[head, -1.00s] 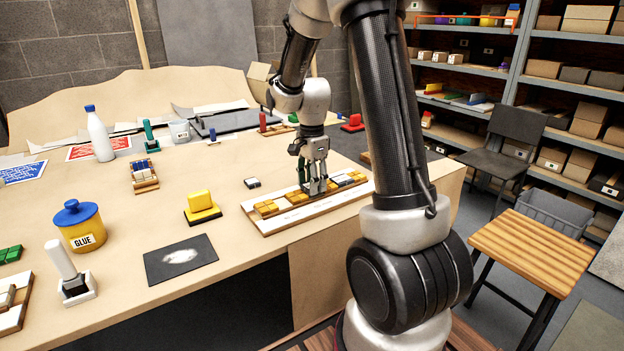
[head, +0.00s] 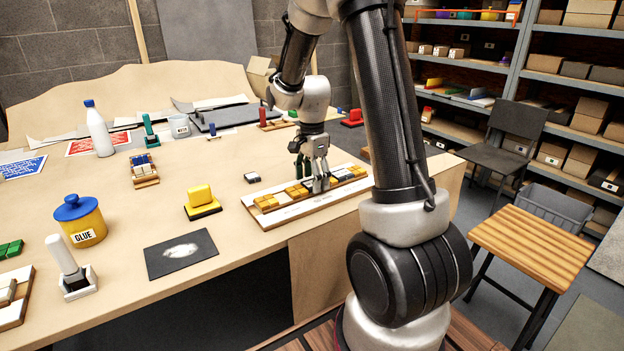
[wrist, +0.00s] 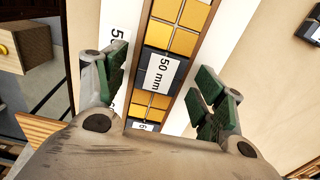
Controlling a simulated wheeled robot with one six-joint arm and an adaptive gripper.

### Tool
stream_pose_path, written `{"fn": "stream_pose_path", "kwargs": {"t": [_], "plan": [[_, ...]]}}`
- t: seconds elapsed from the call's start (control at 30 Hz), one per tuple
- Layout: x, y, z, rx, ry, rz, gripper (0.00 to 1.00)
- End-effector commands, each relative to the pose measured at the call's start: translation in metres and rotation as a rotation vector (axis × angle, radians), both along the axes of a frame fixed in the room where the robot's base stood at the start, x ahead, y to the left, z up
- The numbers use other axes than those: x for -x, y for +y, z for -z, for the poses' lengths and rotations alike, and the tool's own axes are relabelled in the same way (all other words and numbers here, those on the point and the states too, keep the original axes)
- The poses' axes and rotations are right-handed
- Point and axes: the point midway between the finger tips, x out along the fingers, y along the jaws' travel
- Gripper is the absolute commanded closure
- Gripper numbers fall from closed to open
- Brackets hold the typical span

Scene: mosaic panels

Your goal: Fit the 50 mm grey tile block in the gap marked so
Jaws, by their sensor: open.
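In the wrist view a dark grey block with a white "50 mm" label (wrist: 161,73) sits in the row of yellow tiles on the mosaic panel (wrist: 207,62). Yellow tiles lie above and below it in the picture. I cannot tell whether it is fully seated. A matching "50" is printed on the panel's white margin beside it. My gripper (wrist: 165,88) is open, with one green-padded finger on each side of the block and space between pads and block. In the head view my gripper (head: 311,178) is over the panel (head: 290,211), and its fingers hide the block.
A loose small block (head: 252,177) lies on the bench just behind the panel. A yellow block on a black base (head: 201,200), a dark sheet (head: 181,254) and a glue pot (head: 80,222) stand to the left. Bare bench top separates them from the panel.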

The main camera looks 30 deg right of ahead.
Motion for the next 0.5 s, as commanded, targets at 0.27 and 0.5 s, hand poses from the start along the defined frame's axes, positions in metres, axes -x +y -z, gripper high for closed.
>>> {"fn": "stream_pose_path", "kwargs": {"t": [0.27,0.5], "plan": [[-0.001,0.0,-0.051,0.001,-0.007,0.0,0.31],[-0.001,0.0,-0.099,0.001,-0.004,0.0,0.31]]}}
